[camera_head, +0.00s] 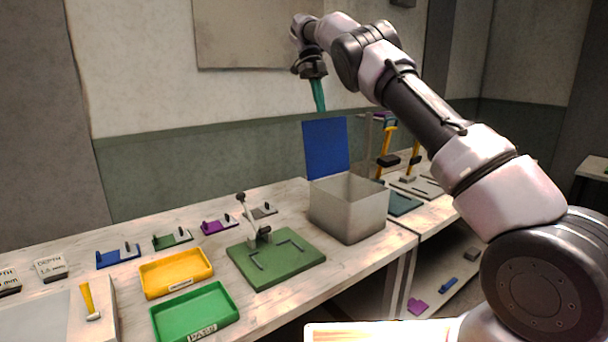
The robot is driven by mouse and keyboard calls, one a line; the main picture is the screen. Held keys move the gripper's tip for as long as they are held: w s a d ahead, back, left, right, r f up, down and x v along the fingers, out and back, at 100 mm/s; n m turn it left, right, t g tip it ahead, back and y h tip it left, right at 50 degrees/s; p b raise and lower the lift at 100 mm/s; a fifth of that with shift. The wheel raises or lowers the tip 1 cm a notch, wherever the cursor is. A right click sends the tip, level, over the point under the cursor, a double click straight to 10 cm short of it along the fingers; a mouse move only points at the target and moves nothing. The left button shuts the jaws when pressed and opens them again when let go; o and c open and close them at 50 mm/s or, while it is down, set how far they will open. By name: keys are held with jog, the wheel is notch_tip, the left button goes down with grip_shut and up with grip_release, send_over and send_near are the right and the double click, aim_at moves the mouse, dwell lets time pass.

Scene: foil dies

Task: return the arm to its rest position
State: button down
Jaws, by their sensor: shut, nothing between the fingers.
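My gripper (318,95) is in the upper middle of the head view, with its teal fingers pointing down. The fingers are together and hold nothing. It hangs in the air well above the table, in front of the wall and above the blue upright panel (326,148). My arm stretches from the lower right up to the upper middle, raised and bent near the wrist.
The workbench (290,308) carries a grey open box (340,222), a green plate with a lever clamp (275,262), a yellow tray (175,272), a green tray (194,312) and several small coloured dies (118,257). Yellow-handled tools (386,140) stand at the right. The air around my gripper is clear.

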jog(key=s+d+r+n+y, duration=0.1)
jog(key=s+d+r+n, duration=0.1)
jog(key=d+r+n, duration=0.3)
jog(key=s+d+r+n+y, duration=0.1)
jog(key=s+d+r, duration=0.25)
jog(key=d, duration=0.45)
jog(key=s+d+r+n+t+y, duration=0.1)
jog(key=s+d+r+n+t, duration=0.25)
jog(key=s+d+n, duration=0.45)
jog(key=s+f+n+t, duration=0.3)
jog(key=s+f+n, duration=0.1)
jog(key=s, duration=0.8)
jog(key=s+a+f+n+t+y, duration=0.1)
jog(key=s+f+n+t, duration=0.3)
jog(key=s, duration=0.7)
jog(key=f+n, duration=0.1)
jog(key=n, duration=0.1)
jog(key=shift+s+n, duration=0.35)
jog(key=shift+n, duration=0.05)
